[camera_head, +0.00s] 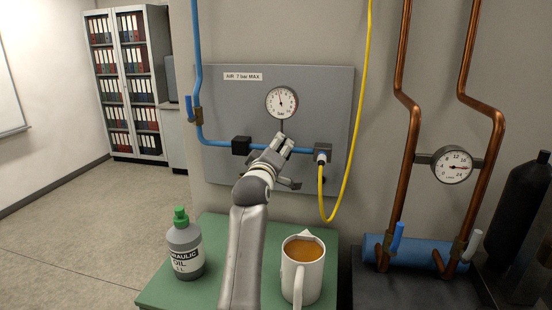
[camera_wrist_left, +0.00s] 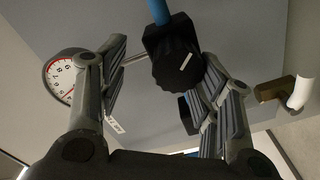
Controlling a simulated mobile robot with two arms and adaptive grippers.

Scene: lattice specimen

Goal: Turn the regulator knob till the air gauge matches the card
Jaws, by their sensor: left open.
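The air gauge (camera_head: 281,102), round and white, is on the grey wall panel; its needle points nearly straight up. It also shows at the left of the left wrist view (camera_wrist_left: 62,78), partly behind a finger. A white card (camera_head: 243,76) reading "AIR 7 bar MAX" is up and left of the gauge. My left gripper (camera_head: 279,145) is open in front of the panel, below the gauge. In the left wrist view the black ribbed regulator knob (camera_wrist_left: 176,52), with a white mark, is between the spread fingers, nearer the right one. I cannot tell whether they touch. In the head view the gripper hides it.
A blue pipe (camera_head: 216,145) crosses the panel to a fitting (camera_head: 322,153) with a yellow hose (camera_head: 345,187). Below, the green table (camera_head: 220,288) holds an oil bottle (camera_head: 184,247) and a mug (camera_head: 303,270) beside my arm. Copper pipes with another gauge (camera_head: 451,165) stand right.

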